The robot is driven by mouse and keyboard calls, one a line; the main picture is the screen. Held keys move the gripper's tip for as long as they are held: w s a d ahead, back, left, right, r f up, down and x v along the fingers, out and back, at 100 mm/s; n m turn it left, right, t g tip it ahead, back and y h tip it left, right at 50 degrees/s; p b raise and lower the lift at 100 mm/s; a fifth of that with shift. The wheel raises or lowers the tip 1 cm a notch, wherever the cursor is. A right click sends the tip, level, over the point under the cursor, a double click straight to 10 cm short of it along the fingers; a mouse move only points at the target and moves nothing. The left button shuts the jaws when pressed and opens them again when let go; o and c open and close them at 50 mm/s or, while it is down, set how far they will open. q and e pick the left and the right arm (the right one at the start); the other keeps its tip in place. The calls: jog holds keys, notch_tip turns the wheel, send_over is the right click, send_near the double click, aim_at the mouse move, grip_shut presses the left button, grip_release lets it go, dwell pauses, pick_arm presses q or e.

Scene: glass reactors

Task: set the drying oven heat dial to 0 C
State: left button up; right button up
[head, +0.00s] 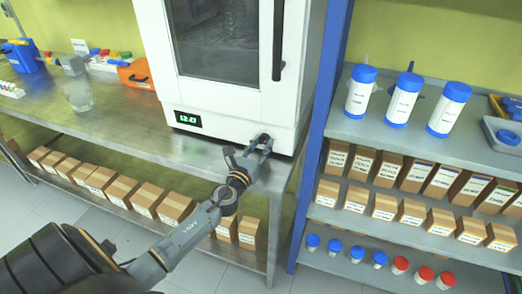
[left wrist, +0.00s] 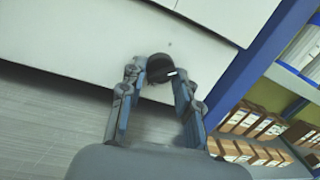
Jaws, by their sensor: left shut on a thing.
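The drying oven (head: 240,126) is a white cabinet with a dark window and a black vertical door handle (head: 278,40). It stands on the metal bench. Its green display (head: 188,119) seems to read 120. The black heat dial (head: 265,137) is low on the oven's front, near its right side, and is partly covered by my left gripper (head: 257,146). In the left wrist view the left gripper (left wrist: 159,76) has its two fingers on either side of the dial (left wrist: 160,64), shut on it. A pale mark shows on the dial's edge. My right gripper is not in view.
A blue shelf post (head: 325,100) stands close to the right of the oven. Shelves beyond it hold blue-capped bottles (head: 403,100) and boxes. The bench top (head: 140,130) is clear left of the dial, with a clear glass vessel (head: 78,94) farther left.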

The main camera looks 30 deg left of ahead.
pick_arm(q)
jog(key=n+b, duration=0.2)
jog(key=n, duration=0.3)
jog(key=shift+d+f+y, duration=0.1)
jog(key=shift+f+y, duration=0.05)
jog(key=shift+y, duration=0.15)
jog(key=n+b, duration=0.1)
jog(key=n, duration=0.1)
jog(key=shift+n, duration=0.4)
jog(key=shift+d+n+y+b, duration=0.1)
jog(key=shift+n+y+b, duration=0.3)
jog(key=shift+n, duration=1.1)
jog(key=o, duration=1.1)
jog(key=shift+o, duration=0.2)
